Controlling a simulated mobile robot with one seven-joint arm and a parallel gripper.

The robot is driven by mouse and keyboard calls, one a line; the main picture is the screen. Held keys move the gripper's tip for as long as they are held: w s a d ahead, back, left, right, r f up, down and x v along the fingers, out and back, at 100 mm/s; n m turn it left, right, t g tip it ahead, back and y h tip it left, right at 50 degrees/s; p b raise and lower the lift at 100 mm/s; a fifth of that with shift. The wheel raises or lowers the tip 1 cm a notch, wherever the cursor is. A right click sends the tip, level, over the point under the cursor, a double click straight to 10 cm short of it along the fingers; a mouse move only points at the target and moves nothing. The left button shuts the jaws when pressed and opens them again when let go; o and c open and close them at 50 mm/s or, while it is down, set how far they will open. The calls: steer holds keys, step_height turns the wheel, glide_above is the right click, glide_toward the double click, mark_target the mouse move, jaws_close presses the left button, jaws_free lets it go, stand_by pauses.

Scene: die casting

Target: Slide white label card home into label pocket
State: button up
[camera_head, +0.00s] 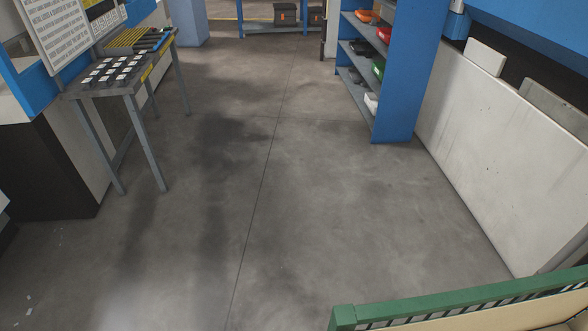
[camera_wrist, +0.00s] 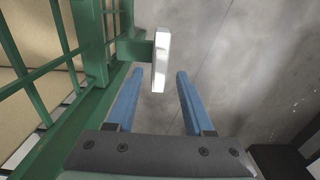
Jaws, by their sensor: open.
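In the wrist view, a thin white plate-like piece (camera_wrist: 161,60), seen nearly edge-on, stands beside a green bracket (camera_wrist: 132,48) on a green mesh container (camera_wrist: 95,60). It may be the label card or part of the label holder; I cannot tell which. My gripper (camera_wrist: 160,74) is open, with two blue fingers. The near end of the white piece appears between the fingertips in the picture. Neither finger visibly touches it, and its depth is unclear. No separate pocket opening can be made out. The head view does not show my gripper or the white piece.
The green container's rim (camera_head: 460,301) shows at the lower right of the head view, with tan material inside. A table (camera_head: 130,84) with small parts stands left. A blue shelf (camera_head: 398,75) with coloured items stands right of centre. The floor (camera_head: 260,200) between is clear.

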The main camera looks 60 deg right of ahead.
step_height(320, 180, up, 11)
steer(key=shift+f+p, duration=0.15)
steer(key=shift+p, duration=0.15)
stand_by(0.8)
